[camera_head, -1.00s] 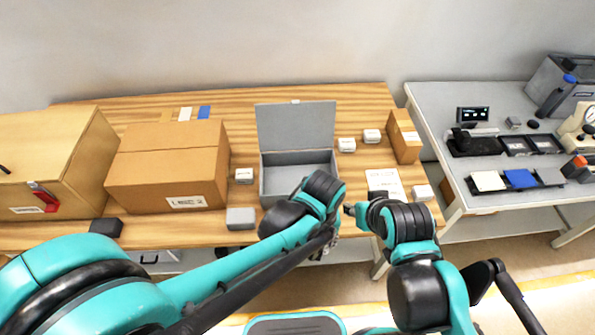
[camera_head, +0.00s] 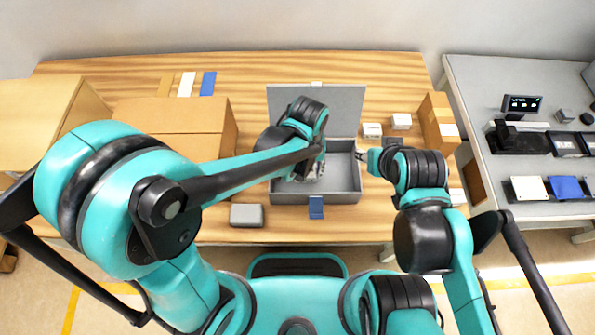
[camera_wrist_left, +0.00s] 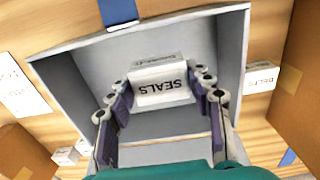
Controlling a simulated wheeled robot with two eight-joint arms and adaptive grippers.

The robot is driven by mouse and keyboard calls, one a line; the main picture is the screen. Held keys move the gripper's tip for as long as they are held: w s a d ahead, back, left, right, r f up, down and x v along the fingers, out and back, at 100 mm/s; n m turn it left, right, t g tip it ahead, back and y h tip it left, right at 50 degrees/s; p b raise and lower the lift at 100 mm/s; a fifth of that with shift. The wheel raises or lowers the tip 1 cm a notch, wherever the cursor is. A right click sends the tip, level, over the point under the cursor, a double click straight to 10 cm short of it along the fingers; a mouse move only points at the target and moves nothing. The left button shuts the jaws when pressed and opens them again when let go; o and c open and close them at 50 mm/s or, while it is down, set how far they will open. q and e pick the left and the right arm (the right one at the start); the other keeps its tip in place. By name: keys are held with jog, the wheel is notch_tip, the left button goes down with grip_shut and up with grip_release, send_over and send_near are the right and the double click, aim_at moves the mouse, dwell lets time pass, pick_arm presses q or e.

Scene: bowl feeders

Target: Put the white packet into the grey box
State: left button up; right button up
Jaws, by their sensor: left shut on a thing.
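The white packet, a small block marked SEALS (camera_wrist_left: 160,92), is between the fingers of my left gripper (camera_wrist_left: 165,86) in the left wrist view. The gripper is shut on it, inside the outline of the open grey box. In the head view the grey box (camera_head: 345,197) stands on the wooden table with its lid up at the back. My left gripper (camera_head: 308,172) is over its interior; the packet is mostly hidden by my arm there. I cannot tell whether it touches the floor. My right gripper (camera_head: 361,155) is near the box's right wall, too small to read.
White packets (camera_head: 372,130) (camera_head: 401,121) stand right of the grey box, near a small brown carton (camera_head: 438,122). A large carton (camera_head: 180,115) is on the left. A grey block (camera_head: 246,215) lies in front left. A blue strip (camera_head: 316,207) is at the box's front.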

pick_arm(q)
jog(key=w+a+f+b, duration=0.1)
jog(key=w+a+f, duration=0.1)
jog(key=w, duration=0.1)
jog(key=shift+a+f, duration=0.35)
jog(key=shift+a, duration=0.05)
notch_tip(320, 180, down, 4)
jog(key=shift+b, duration=0.95)
jog(key=shift+r, duration=0.1)
jog(key=shift+f, duration=0.2)
jog(key=o, duration=1.3)
jog(key=shift+r, duration=0.1)
